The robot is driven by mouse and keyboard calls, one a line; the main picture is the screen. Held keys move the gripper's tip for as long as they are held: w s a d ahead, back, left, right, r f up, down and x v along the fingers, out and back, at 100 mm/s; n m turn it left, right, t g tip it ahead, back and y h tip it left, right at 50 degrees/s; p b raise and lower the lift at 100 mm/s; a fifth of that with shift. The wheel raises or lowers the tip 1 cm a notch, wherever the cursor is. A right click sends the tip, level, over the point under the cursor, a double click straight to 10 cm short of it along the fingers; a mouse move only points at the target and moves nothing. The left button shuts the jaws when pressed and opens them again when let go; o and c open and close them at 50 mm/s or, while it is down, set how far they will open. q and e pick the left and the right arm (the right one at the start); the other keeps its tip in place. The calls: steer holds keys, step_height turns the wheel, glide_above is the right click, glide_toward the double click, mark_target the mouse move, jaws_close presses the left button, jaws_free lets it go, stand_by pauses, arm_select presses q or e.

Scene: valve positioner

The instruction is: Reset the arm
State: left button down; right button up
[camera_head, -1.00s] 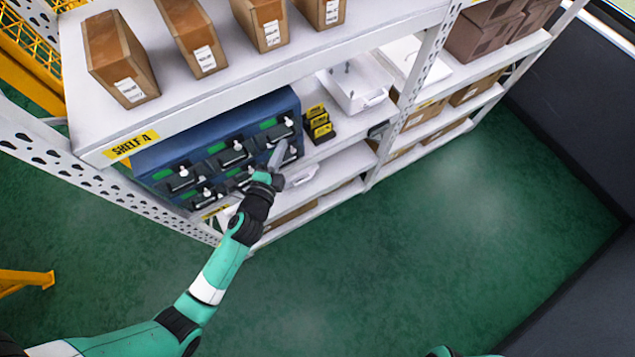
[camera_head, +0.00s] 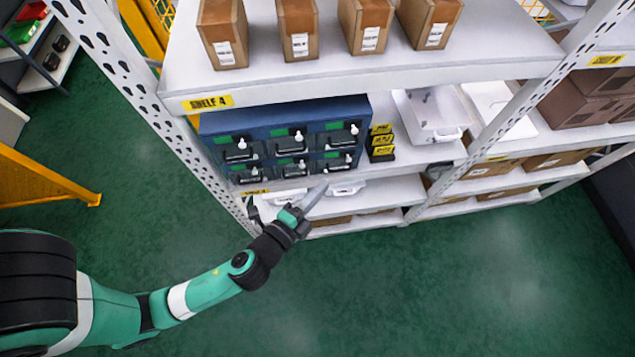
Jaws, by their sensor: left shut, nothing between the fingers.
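My left arm, teal and black, comes in from the lower left. My left gripper (camera_head: 314,198) is shut and empty, with its grey fingers pointing up and to the right. It is in front of the lower shelf, below the blue drawer cabinet (camera_head: 290,110), and looks apart from it. The cabinet has several dark drawers with green labels and white-tipped knobs in two rows. My right gripper is not in view.
Cardboard boxes (camera_head: 298,28) stand on the top shelf (camera_head: 400,72). Black-and-yellow holders (camera_head: 381,143) and a white bin (camera_head: 432,115) sit right of the cabinet. A white perforated upright (camera_head: 190,150) stands left. The green floor (camera_head: 430,290) in front is clear.

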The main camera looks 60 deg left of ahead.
arm_select(q)
steer(key=shift+s+d+r, duration=0.1)
steer(key=shift+s, duration=0.3)
steer(key=w+r+n+t+y, duration=0.1)
steer(key=w+r+n+t, duration=0.15)
steer(key=r, duration=0.95)
steer(key=w+r+n+t+y, duration=0.15)
steer(key=w+r+n, duration=0.25)
steer(key=r, duration=0.8)
steer(key=w+r+n+t+y, duration=0.1)
steer(key=w+r+n+t, duration=0.25)
steer(key=r, duration=0.85)
steer(key=s+d+r+n+t+h, duration=0.1)
steer(key=s+d+r+t+h, duration=0.15)
steer(key=r+h, duration=0.5)
steer(key=s+d+r+t+h, duration=0.2)
steer(key=s+d+r+h, duration=0.15)
steer(key=r, duration=0.65)
step_height(320, 180, up, 13)
steer(key=p, duration=1.3)
steer(key=shift+d+n, duration=0.3)
steer(key=shift+d, duration=0.05)
